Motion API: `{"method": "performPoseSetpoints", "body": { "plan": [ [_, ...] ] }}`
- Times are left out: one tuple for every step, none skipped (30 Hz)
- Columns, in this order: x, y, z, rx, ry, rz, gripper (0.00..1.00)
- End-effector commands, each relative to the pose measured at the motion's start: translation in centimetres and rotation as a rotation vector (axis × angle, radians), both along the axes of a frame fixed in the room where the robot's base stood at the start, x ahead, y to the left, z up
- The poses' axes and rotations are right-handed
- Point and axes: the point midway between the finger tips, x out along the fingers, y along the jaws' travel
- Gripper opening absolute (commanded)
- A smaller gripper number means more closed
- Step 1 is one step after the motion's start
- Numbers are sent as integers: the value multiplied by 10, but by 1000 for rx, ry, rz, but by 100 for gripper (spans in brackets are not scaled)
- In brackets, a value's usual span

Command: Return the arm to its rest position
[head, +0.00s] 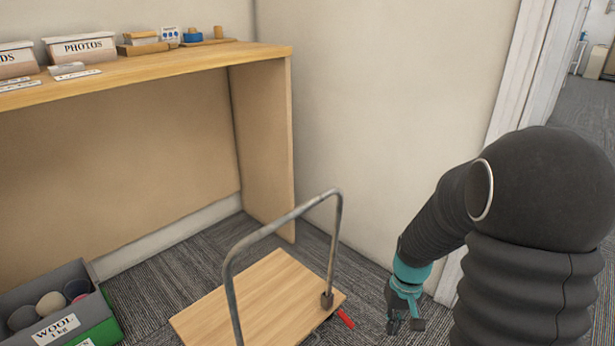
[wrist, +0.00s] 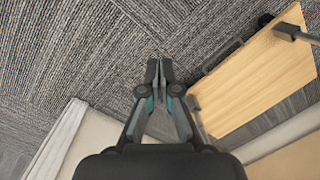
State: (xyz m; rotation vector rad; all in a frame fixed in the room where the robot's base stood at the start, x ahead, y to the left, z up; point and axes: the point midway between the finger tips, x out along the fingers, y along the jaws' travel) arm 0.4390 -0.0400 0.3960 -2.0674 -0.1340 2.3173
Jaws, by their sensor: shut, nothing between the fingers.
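My gripper (head: 405,325) hangs low at the right of the head view, at the end of my bent arm, pointing down. It is teal and dark grey. In the wrist view my gripper (wrist: 159,64) shows its fingers together with nothing between them, above bare carpet. It is apart from the flat trolley, which lies to its left in the head view and to its right in the wrist view.
A wooden trolley (head: 255,305) with a metal handle stands on grey carpet. A wooden desk (head: 180,65) along the wall bears a PHOTOS box (head: 82,48) and small items. A bin labelled WOOL (head: 57,327) stands lower left. A wall and door frame (head: 512,70) are behind my arm.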

Motion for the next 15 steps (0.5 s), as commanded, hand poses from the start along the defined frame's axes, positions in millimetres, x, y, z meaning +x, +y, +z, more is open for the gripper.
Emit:
{"method": "performPoseSetpoints", "body": {
  "plan": [
    [-7, 2, 21, -9, -18, -17, 0],
    [-11, 4, 31, -14, -25, -29, 0],
    [-17, 5, 43, -21, -34, -43, 0],
    [-21, 6, 52, -25, -44, -54, 0],
    [-25, 7, 61, -31, -53, -63, 0],
    [-31, 9, 73, -37, -64, -74, 0],
    [-36, 10, 81, -41, -76, -82, 0],
    [-40, 11, 90, -46, -87, -89, 0],
    [-46, 13, 101, -50, -101, -98, 0],
    [-51, 14, 109, -53, -112, -104, 0],
    [-55, 15, 117, -57, -126, -110, 0],
    [-62, 16, 127, -61, -143, -116, 0],
    [-66, 17, 134, -65, -156, -118, 0],
    [-71, 18, 142, -68, -170, -121, 0],
    [-77, 20, 151, -71, -190, -125, 0]
  ]
}}
